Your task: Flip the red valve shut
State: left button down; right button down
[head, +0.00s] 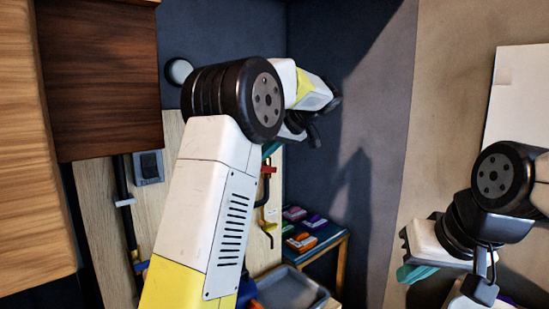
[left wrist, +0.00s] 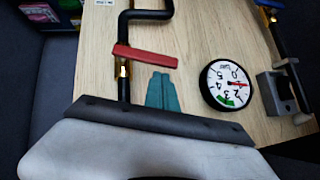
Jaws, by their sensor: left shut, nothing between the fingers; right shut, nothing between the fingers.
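The red valve handle (left wrist: 146,56) is a flat bar in the left wrist view. It lies roughly crosswise to a black pipe (left wrist: 125,30) with a brass fitting, on a pale wood panel. In the head view the red handle (head: 268,170) shows small beside my left arm. My left gripper (left wrist: 162,76) has its teal fingers shut and empty, just below the handle in the left wrist view; whether they touch it I cannot tell. In the head view its teal tip (head: 270,149) is mostly hidden by my arm. My right gripper (head: 416,273) is shut and empty at the right, far from the valve.
A round gauge (left wrist: 226,84) and a grey box (left wrist: 276,92) sit right of the handle in the left wrist view. In the head view a blue table (head: 325,243) with colourful packs and a grey tray (head: 290,289) stand below. A wooden cabinet (head: 100,75) hangs upper left.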

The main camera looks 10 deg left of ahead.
pick_arm(q)
jog(key=shift+s+a+f, duration=0.1)
jog(key=shift+a+f, duration=0.05)
jog(key=shift+f, duration=0.4)
jog(key=shift+s+a+f+t, duration=0.2)
jog(key=shift+s+f, duration=0.1)
jog(key=shift+f, duration=0.2)
jog(key=shift+s+a+f+t, duration=0.2)
jog(key=shift+s+f, duration=0.1)
jog(key=shift+f, duration=0.2)
jog(key=shift+r, duration=0.2)
